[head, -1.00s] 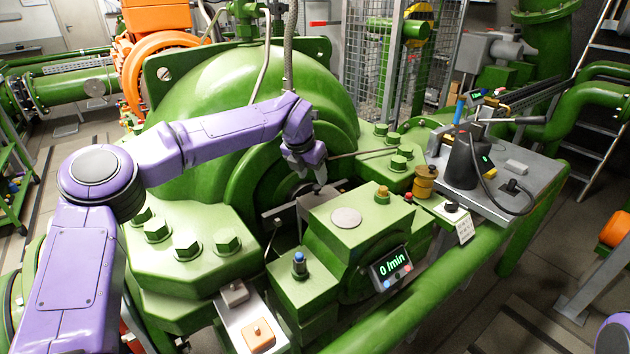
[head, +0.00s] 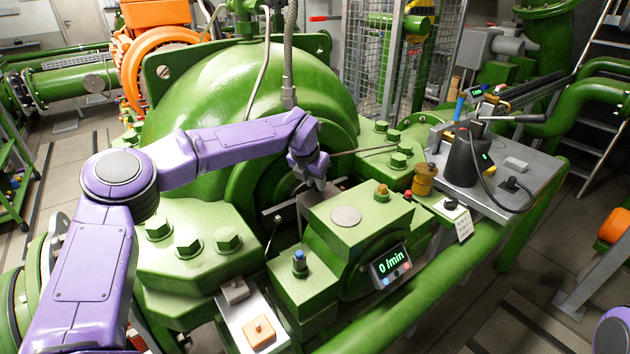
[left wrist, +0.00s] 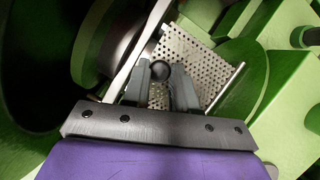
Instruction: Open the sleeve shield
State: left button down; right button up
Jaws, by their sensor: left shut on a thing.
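The sleeve shield (left wrist: 190,45) is a perforated metal plate in the left wrist view, with a dark round knob (left wrist: 160,70) in front of it. In the head view the shield (head: 312,206) is a small grey piece between the big green housing and the green block with the display, partly hidden by my gripper. My left gripper (left wrist: 160,88) is shut on the knob, with one grey finger on each side of it. In the head view my left gripper (head: 318,184) reaches down into the gap from above. My right gripper is out of view.
The green block with a "0 /min" display (head: 391,267) stands close in front of the gap. The domed green housing (head: 235,90) rises behind. A grey side table (head: 520,175) with tools is at the right. Hex bolts (head: 228,239) stick up at left.

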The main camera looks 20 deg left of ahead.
pick_arm(q)
jog(key=r+t+y+b, duration=0.1)
jog(key=b, duration=0.1)
jog(key=s+d+r+y+b, duration=0.1)
jog(key=b, duration=0.1)
jog(key=shift+d+r+m+t+y, duration=0.15)
jog(key=shift+d+m+t+y, duration=0.15)
jog(key=shift+m+t+y, duration=0.1)
jog(key=shift+s+d+r+m+t+y+b, duration=0.15)
jog(key=shift+s+d+r+t+y+b, duration=0.15)
jog(key=shift+d+r+t+y+b, duration=0.3)
jog(key=shift+s+d+r+m+t+y+b, duration=0.15)
jog(key=shift+s+d+r+t+y+b, duration=0.2)
jog(key=shift+y+b, duration=0.4)
jog(key=shift+w+r, duration=0.1)
jog(key=c, duration=0.9)
grip_release()
jog(key=b+v, duration=0.2)
jog(key=v, duration=0.8)
jog(key=shift+d+r, duration=0.15)
jog(key=shift+r, duration=0.05)
